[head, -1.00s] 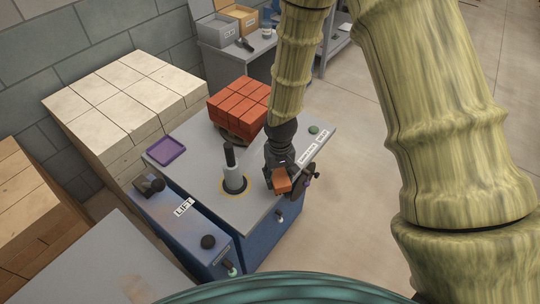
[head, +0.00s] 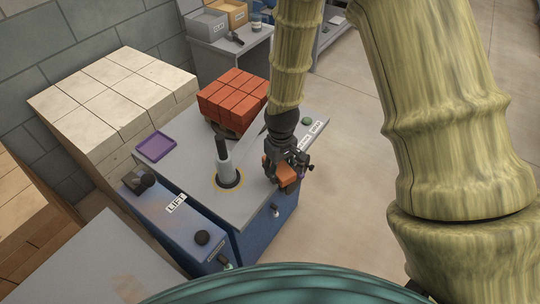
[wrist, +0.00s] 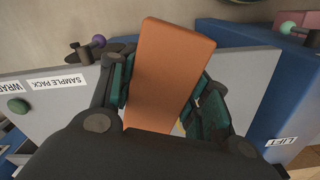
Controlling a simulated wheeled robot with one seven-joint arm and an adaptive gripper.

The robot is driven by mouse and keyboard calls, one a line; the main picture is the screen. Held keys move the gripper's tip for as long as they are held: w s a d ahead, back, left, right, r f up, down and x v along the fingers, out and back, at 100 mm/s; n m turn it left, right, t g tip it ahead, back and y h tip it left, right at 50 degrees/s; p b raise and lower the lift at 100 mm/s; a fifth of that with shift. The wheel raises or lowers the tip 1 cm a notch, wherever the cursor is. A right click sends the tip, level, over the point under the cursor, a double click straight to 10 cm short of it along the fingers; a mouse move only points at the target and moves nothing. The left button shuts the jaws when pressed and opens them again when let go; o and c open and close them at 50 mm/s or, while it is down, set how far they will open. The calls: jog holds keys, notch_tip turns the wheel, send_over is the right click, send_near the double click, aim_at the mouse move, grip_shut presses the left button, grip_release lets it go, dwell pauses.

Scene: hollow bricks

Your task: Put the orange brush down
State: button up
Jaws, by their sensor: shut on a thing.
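The orange brush shows in the wrist view (wrist: 172,62) as a plain orange block between the two fingers. In the head view the orange brush (head: 287,176) is small and partly covered by my gripper (head: 283,168). My gripper is shut on it, with a dark green finger pad on each side in the wrist view (wrist: 163,92). The brush is over the front right part of the grey lift table (head: 195,155), close to its edge. I cannot tell whether it touches the top. No bristles show.
A grey post (head: 227,168) stands left of my gripper. Red hollow bricks (head: 232,98) sit stacked at the back, and a purple tray (head: 156,147) lies at the left. A green button (head: 306,121) is near the right edge. Bare tabletop lies between tray and post.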

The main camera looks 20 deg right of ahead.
jog(key=w, duration=0.3)
jog(key=w+p, duration=0.1)
jog(key=w, duration=0.2)
jog(key=w+f+p, duration=0.1)
jog(key=w, duration=0.2)
jog(key=shift+a, duration=0.15)
jog(key=shift+f+p, duration=0.9)
jog(key=shift+f, duration=0.85)
jog(key=shift+f, duration=0.1)
jog(key=shift+f, duration=0.1)
jog(key=o, duration=1.3)
jog(key=shift+o, duration=0.2)
notch_tip(320, 180, up, 12)
jog(key=b, duration=0.3)
jog(key=shift+r, duration=0.2)
